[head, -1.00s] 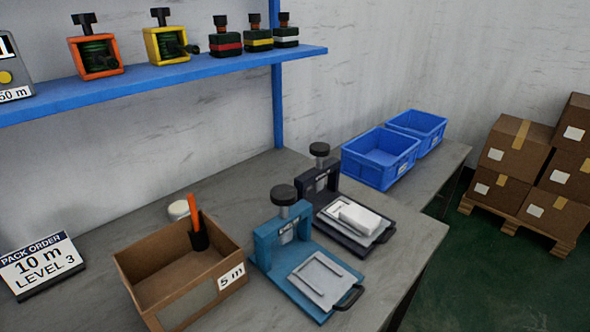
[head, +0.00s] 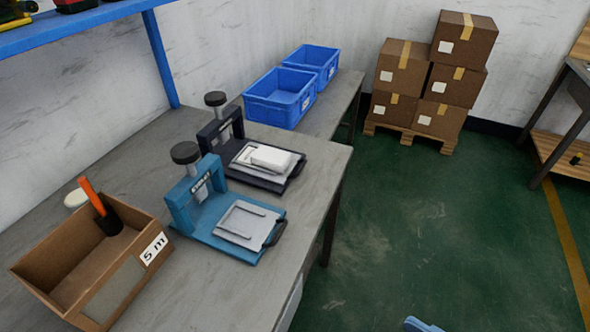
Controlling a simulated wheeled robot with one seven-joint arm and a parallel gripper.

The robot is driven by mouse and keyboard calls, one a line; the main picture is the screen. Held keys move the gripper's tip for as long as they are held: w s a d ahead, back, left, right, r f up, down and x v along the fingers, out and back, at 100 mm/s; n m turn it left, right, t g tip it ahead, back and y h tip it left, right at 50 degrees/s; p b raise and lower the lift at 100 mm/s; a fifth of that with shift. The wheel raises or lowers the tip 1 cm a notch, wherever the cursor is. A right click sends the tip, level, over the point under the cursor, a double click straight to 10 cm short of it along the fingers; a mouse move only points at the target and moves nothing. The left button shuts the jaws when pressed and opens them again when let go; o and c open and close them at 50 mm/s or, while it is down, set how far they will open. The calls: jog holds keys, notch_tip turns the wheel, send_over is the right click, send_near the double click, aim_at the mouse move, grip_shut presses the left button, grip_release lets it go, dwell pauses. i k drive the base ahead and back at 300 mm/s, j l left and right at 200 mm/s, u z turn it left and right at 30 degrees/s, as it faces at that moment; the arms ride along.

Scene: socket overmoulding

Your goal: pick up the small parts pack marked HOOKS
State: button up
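I see no pack marked HOOKS in the head view. My gripper is not recognisable in this view, so its opening does not show. A small blue shape is cut off by the bottom edge, and I cannot tell what it is.
On the grey bench (head: 215,285) stand an open cardboard box (head: 117,293) marked 5 m, a teal press (head: 195,212) and a dark press (head: 222,137). Blue bins (head: 272,112) stand behind. Cartons (head: 465,45) sit on a pallet (head: 445,147). Another table (head: 552,108) is at right. Green floor between is clear.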

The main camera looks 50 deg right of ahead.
aim_at(267, 157)
jog(key=i+z, duration=0.15)
jog(key=z, duration=0.2)
jog(key=i+z, duration=0.15)
jog(key=z, duration=0.2)
jog(key=i+j+z, duration=0.1)
jog(key=z, duration=0.25)
